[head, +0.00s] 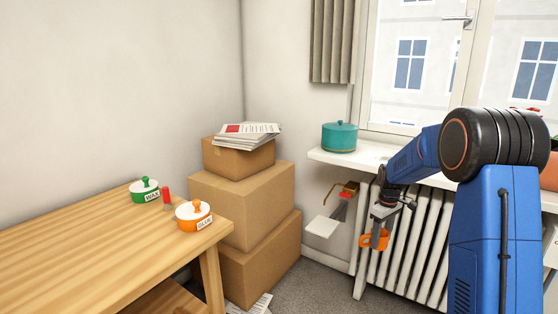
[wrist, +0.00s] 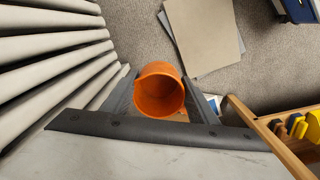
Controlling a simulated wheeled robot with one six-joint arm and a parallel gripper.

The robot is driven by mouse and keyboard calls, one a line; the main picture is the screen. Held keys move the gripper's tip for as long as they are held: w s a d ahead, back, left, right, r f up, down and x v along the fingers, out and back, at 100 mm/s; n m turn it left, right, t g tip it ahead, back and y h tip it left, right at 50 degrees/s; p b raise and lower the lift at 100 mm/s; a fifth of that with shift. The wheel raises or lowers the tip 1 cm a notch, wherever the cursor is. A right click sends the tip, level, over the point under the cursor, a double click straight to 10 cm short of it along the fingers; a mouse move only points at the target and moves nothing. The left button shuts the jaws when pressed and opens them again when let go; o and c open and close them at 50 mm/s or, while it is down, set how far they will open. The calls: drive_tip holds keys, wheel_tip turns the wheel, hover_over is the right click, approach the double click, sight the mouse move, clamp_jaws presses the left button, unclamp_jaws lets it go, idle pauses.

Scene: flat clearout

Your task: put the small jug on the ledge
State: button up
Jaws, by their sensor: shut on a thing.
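The small jug is orange and hangs in front of the radiator in the head view (head: 372,241). In the wrist view I look down into its open, empty-looking mouth (wrist: 160,96). My gripper (head: 383,214) is shut on the jug, with a dark finger on each side of it in the wrist view. The ledge (head: 327,155) is the white window sill above the radiator. The jug is below the ledge's level. A teal lidded pot (head: 340,137) stands at the ledge's left end. My arm hides much of the ledge to the right.
The white radiator (head: 405,262) stands close by the jug. A wooden table (head: 95,240) with a green-lidded pot (head: 144,190) and an orange-lidded pot (head: 194,215) is at left. Stacked cardboard boxes (head: 243,200) fill the corner. Flat sheets (wrist: 207,35) lie on the carpet.

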drive_tip(key=s+a+f+m, duration=0.1)
drive_tip(key=a+f+m, duration=0.1)
drive_tip(key=f, duration=0.8)
drive_tip(key=s+a+f+m, duration=0.2)
drive_tip(key=a+f, duration=0.2)
drive_tip(key=f, duration=0.6)
drive_tip(key=s+a+f+m, duration=0.2)
drive_tip(key=a+f, duration=0.1)
drive_tip(key=f, duration=0.7)
drive_tip(key=shift+s+a+m, duration=0.15)
drive_tip(key=shift+a+m, duration=0.2)
drive_tip(key=shift+m, duration=0.05)
